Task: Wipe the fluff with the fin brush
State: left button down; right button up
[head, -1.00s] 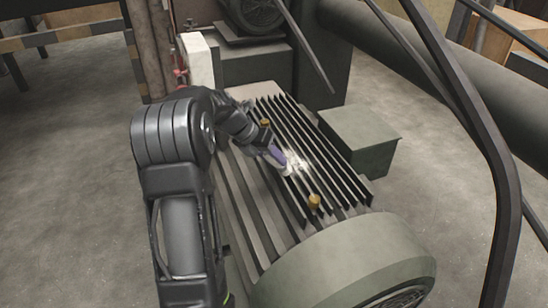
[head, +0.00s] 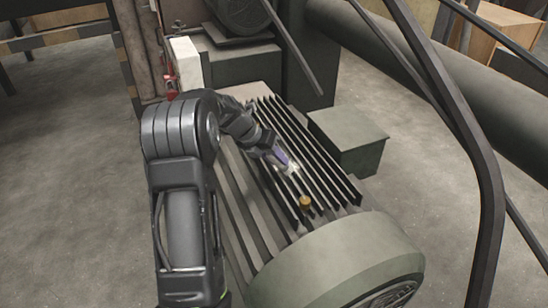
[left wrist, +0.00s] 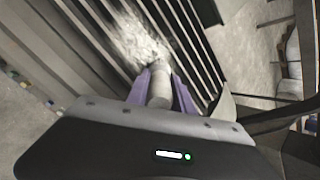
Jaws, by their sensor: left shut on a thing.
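My left gripper (head: 277,158) is over the dark cooling fins (head: 320,170) of the motor in the head view. In the left wrist view its purple fingers (left wrist: 160,90) are shut on a pale, rounded handle, which I take for the fin brush (left wrist: 160,92). The brush's far end points at the fins; whether its bristles touch them I cannot tell. White fluff (left wrist: 138,42) lies on and between the fins just ahead of the brush. In the head view only a small bright patch of fluff (head: 292,168) shows beside the fingers. My right gripper is not in view.
A brass-coloured knob (head: 305,202) stands at the near end of the fins. The rounded motor cover (head: 345,255) is in front, and a green box (head: 350,140) is attached at the right. A dark rail (head: 470,150) crosses the right side.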

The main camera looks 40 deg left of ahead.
pick_arm(q)
jog(key=shift+w+d+r+p, duration=0.15)
jog(key=shift+w+d+p, duration=0.3)
jog(key=shift+w+p, duration=0.4)
jog(key=shift+w+d+p, duration=0.35)
jog(key=shift+w, duration=0.3)
jog(key=shift+w+f, duration=0.2)
jog(key=shift+d, duration=0.1)
jog(key=shift+w+d+r+p, duration=0.1)
jog(key=shift+w+d+p, duration=0.2)
jog(key=shift+w+p, duration=0.3)
jog(key=shift+w+d+p, duration=0.35)
jog(key=shift+w+p, duration=0.1)
jog(key=shift+w, duration=0.25)
jog(key=shift+w+d, duration=0.2)
jog(key=shift+w, duration=0.15)
